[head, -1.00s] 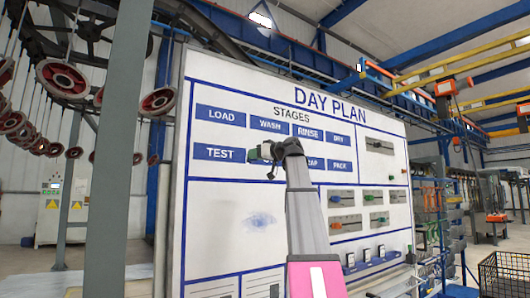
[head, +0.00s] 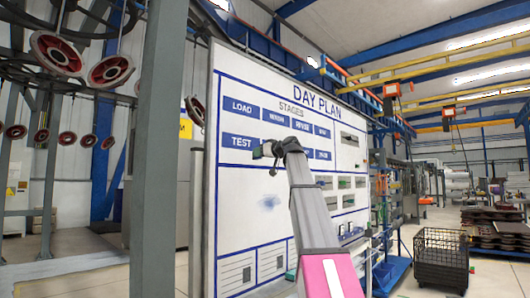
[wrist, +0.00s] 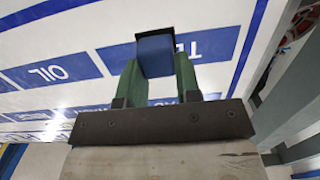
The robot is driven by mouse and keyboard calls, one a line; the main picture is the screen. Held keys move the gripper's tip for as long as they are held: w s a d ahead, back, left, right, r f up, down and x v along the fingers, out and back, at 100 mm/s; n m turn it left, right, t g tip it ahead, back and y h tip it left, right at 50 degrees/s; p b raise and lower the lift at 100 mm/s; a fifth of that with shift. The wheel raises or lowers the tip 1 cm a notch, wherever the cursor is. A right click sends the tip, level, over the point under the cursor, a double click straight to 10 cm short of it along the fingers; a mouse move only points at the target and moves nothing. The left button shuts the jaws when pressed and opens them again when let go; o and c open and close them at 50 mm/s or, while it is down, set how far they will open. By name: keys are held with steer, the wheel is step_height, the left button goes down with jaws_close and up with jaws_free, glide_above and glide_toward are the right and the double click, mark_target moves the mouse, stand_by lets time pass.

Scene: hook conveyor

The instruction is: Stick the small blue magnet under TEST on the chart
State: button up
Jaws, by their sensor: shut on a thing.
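The chart is a white DAY PLAN board (head: 236,195) with blue labels, seen at a slant in the head view. The TEST label (head: 238,141) is at the left of its second row. My gripper (head: 264,150) is just right of that label in the picture, in front of the board. In the wrist view, my gripper's green fingers (wrist: 158,75) are shut on the small blue magnet (wrist: 155,52). The magnet overlaps the upside-down TEST label (wrist: 204,46) there. I cannot tell whether it touches the board. The magnet is not distinct in the head view.
A grey post (head: 160,150) stands left of the board. Red hanging wheels (head: 110,71) are at the upper left. A black wire crate (head: 441,258) is on the floor at the right.

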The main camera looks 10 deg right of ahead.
mark_target(242, 155)
steer(key=shift+w, duration=0.15)
steer(key=shift+w+a, duration=0.3)
steer(key=shift+w, duration=0.1)
steer(key=shift+r+x, duration=0.2)
steer(key=shift+x, duration=3.2)
steer(key=shift+w+a, duration=0.25)
steer(key=o, duration=0.9)
